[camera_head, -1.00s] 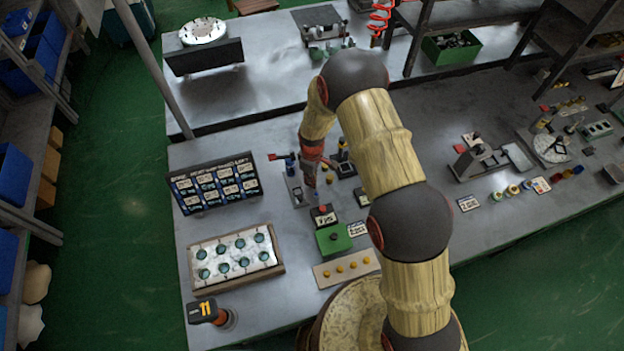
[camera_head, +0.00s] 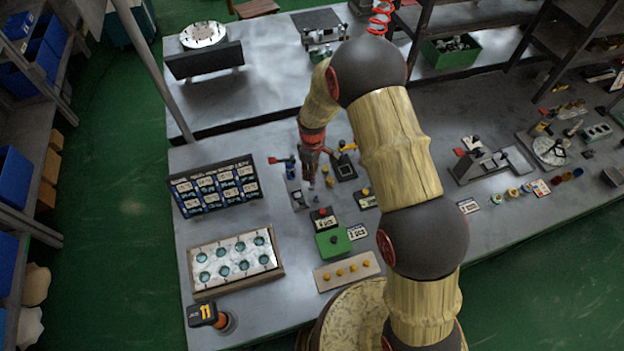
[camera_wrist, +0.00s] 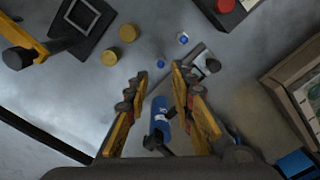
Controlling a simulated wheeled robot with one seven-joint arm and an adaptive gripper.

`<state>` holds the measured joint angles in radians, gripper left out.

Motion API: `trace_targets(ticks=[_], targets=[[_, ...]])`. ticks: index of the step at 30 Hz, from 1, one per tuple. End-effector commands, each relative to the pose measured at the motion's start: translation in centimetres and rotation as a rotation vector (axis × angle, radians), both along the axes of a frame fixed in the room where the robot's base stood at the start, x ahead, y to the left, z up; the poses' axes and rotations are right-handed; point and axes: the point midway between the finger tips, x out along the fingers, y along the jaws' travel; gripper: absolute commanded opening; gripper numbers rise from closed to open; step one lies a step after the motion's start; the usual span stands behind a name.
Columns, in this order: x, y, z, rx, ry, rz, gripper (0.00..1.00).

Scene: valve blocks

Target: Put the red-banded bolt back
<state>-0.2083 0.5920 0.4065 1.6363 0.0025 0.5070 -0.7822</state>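I cannot make out a red-banded bolt in either view. My gripper (camera_wrist: 158,75) is open in the wrist view, pointing down over the bench, its fingertips apart. A blue cylinder (camera_wrist: 160,112) with a white mark shows between the fingers, with gaps on both sides; a dark piece sits at its lower end. Two small blue-topped pieces (camera_wrist: 182,38) lie beyond the fingertips. A grey plate with a dark part (camera_wrist: 208,66) is beside the right fingertip. In the head view my gripper (camera_head: 311,180) is low over the bench, its fingers too small to read.
A yellow-handled lever (camera_wrist: 25,47), a dark square plate (camera_wrist: 82,14) and two yellow round pieces (camera_wrist: 128,32) lie to the left in the wrist view. In the head view, a green box (camera_head: 333,242), a tray with round sockets (camera_head: 235,262) and a label board (camera_head: 215,187) stand nearby.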

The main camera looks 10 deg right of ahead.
Motion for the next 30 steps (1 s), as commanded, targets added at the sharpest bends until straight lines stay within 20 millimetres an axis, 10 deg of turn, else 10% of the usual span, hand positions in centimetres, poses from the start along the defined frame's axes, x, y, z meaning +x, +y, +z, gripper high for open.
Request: trace_targets(ticks=[20, 30], targets=[[0.1, -0.3, 7.2, 0.003, -0.017, -0.025, 0.24], [-3.0, -3.7, 21.7, 0.037, -0.129, -0.254, 0.24]])
